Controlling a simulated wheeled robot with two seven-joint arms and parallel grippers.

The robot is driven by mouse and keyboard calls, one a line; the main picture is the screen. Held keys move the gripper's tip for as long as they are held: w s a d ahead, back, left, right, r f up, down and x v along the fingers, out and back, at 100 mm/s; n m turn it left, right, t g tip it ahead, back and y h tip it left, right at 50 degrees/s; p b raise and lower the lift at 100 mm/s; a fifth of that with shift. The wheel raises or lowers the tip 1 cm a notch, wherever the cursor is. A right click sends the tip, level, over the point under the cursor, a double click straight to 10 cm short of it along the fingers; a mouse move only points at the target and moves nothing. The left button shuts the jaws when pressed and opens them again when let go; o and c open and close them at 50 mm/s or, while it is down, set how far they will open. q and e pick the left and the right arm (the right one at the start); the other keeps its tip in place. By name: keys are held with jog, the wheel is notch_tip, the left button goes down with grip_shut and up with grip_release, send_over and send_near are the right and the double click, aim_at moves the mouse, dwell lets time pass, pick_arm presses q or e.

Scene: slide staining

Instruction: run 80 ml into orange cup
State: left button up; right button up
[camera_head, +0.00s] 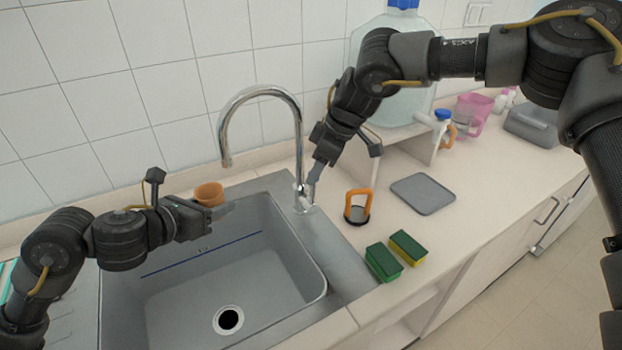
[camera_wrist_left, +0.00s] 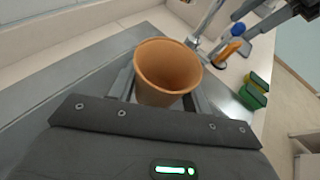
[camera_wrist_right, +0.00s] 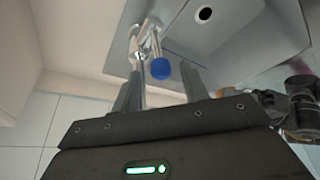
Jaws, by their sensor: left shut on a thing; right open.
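The orange cup (camera_head: 209,193) is at the back edge of the sink, and my left gripper (camera_head: 222,208) is shut on it. In the left wrist view the cup (camera_wrist_left: 168,70) sits between the fingers, mouth up, and I see no water in it. The chrome tap (camera_head: 264,91) arches over the sink, its spout end just above and right of the cup in the picture. No stream shows. My right gripper (camera_head: 313,180) is open at the tap's base. In the right wrist view the tap's blue-ended part (camera_wrist_right: 160,69) lies just beyond the fingers; contact is unclear.
The grey sink (camera_head: 180,300) is empty. Right of it are an orange-handled item (camera_head: 358,206), green-yellow sponges (camera_head: 383,262) and a grey mat (camera_head: 422,194). Behind stand a large clear bottle (camera_head: 400,110), a blue-capped container (camera_head: 442,115), a pink jug (camera_head: 473,112) and a grey box (camera_head: 531,124).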

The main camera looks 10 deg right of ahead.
aim_at(312, 192)
jog(key=shift+x, duration=2.05)
grip_shut()
